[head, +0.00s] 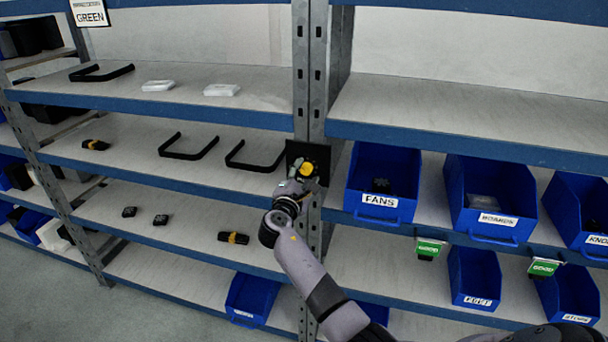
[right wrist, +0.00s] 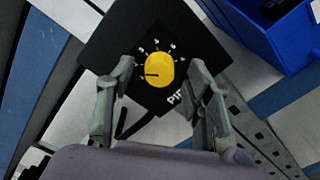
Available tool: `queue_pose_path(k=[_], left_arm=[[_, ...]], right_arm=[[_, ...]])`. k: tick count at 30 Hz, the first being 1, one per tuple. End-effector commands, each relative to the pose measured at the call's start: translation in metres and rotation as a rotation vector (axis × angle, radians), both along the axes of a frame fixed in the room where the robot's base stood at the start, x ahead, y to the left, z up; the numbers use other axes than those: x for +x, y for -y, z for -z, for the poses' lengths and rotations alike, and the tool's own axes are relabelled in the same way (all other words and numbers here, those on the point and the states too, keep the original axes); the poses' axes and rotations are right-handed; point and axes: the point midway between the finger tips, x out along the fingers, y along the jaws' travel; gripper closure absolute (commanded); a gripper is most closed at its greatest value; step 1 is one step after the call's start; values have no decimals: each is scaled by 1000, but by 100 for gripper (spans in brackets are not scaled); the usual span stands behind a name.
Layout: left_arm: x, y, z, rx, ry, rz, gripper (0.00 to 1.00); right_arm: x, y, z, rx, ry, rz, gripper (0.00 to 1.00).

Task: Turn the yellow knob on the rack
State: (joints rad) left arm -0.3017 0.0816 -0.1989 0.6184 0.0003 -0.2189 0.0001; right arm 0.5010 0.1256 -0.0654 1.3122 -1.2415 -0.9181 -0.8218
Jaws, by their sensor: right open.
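The yellow knob (head: 307,169) sits on a black square panel (head: 294,152) fixed to the rack's middle upright. In the right wrist view the knob (right wrist: 159,69) is round with a dark pointer line, with white marks around it on the black panel (right wrist: 200,50). My right gripper (head: 298,184) is in front of the panel, close to the knob. In the right wrist view my right gripper (right wrist: 160,80) is open, with one finger on each side of the knob and gaps between. Whether the fingertips reach the knob's depth is unclear. My left gripper is not in view.
The rack's metal upright (head: 312,70) runs beside the panel. A blue FANS bin (head: 380,208) stands just right of the panel; a BOARDS bin (head: 490,225) is farther right. Black handles (head: 255,157) lie on the shelf to the left. Blue shelf edges (head: 200,110) cross in front.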

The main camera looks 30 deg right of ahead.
Motion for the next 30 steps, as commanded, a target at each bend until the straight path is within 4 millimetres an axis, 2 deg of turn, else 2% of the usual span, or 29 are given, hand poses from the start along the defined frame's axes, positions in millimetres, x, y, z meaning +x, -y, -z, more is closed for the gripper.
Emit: queue_pose_path(k=[12, 16, 21, 30], left_arm=[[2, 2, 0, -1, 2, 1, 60], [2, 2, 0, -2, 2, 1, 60], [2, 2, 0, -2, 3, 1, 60], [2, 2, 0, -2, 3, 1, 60]], right_arm=[[-53, -63, 2, 3, -1, -4, 53], [-65, -78, 2, 3, -1, -4, 53], [-73, -86, 1, 1, -1, -1, 53], [-74, -87, 1, 1, -1, -1, 53]])
